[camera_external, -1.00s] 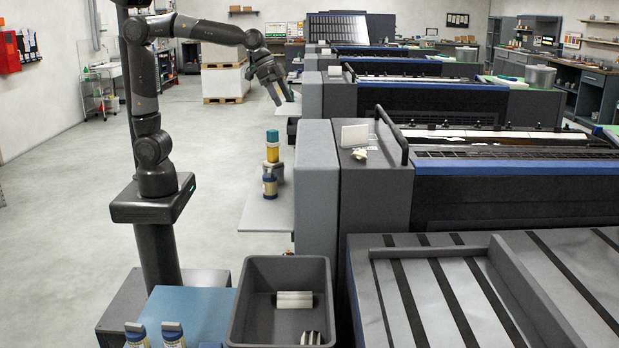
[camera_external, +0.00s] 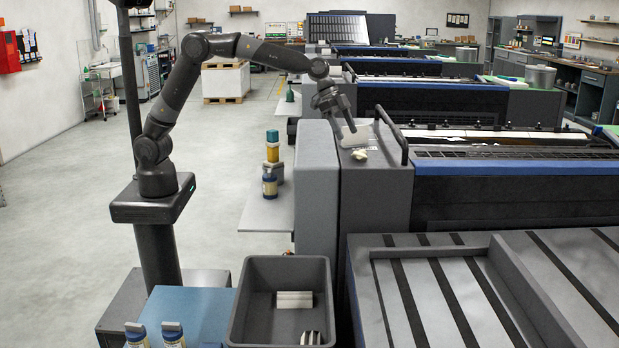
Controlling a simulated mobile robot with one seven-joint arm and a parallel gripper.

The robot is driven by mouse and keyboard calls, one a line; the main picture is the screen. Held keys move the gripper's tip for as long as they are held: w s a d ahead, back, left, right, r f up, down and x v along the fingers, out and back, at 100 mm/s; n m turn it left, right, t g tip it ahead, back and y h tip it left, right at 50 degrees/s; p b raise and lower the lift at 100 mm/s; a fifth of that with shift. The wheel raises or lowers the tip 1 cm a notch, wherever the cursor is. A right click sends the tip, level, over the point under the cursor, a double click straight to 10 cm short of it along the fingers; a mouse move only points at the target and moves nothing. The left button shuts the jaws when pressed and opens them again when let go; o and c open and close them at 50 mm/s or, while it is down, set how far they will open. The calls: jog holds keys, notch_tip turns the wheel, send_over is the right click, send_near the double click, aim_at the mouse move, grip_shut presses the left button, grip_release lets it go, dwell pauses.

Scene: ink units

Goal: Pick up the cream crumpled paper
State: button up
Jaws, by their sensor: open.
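My gripper (camera_external: 346,130) is open and tilted downward above the housing, a little up and left of the paper in the picture. Nothing shows between the fingers. The paper is fully in view.
A black handle rail (camera_external: 391,134) rises along the housing's right side. Stacked jars (camera_external: 272,147) stand on a side shelf (camera_external: 266,210) to the left. A dark bin (camera_external: 280,325) holding metallic pieces is in the foreground. The floor at left is clear.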

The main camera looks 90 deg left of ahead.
aim_at(359, 155)
jog(key=x, duration=0.7)
jog(key=shift+w+a+f, duration=0.1)
jog(key=shift+w, duration=0.4)
jog(key=shift+c, duration=0.4)
jog(key=c, duration=1)
jog(key=shift+c, duration=0.2)
